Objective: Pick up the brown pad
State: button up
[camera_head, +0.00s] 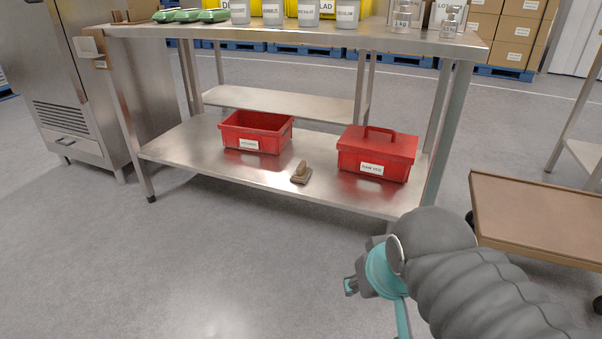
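The brown pad (301,174) is a small block with a raised grip on top. It rests on the lower steel shelf (200,160) of the table, near the front edge, between two red boxes. My gripper (352,287) is at the lower middle right, in front of the table and apart from the pad. It is small and partly turned away, so I cannot see whether its fingers are open or shut.
An open red bin (256,132) stands left of the pad, and a lidded red box (377,154) with a handle stands right. The table top (300,32) overhangs the shelf. A brown-topped cart (540,215) stands at right. A steel cabinet (70,90) stands left. The front floor is clear.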

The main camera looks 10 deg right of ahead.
aim_at(302, 172)
jog(key=z, duration=0.5)
jog(key=k, duration=1.05)
jog(key=u, duration=0.9)
jog(key=i, duration=1.45)
jog(key=z, duration=0.65)
jog(key=i, duration=0.65)
jog(key=z, duration=0.7)
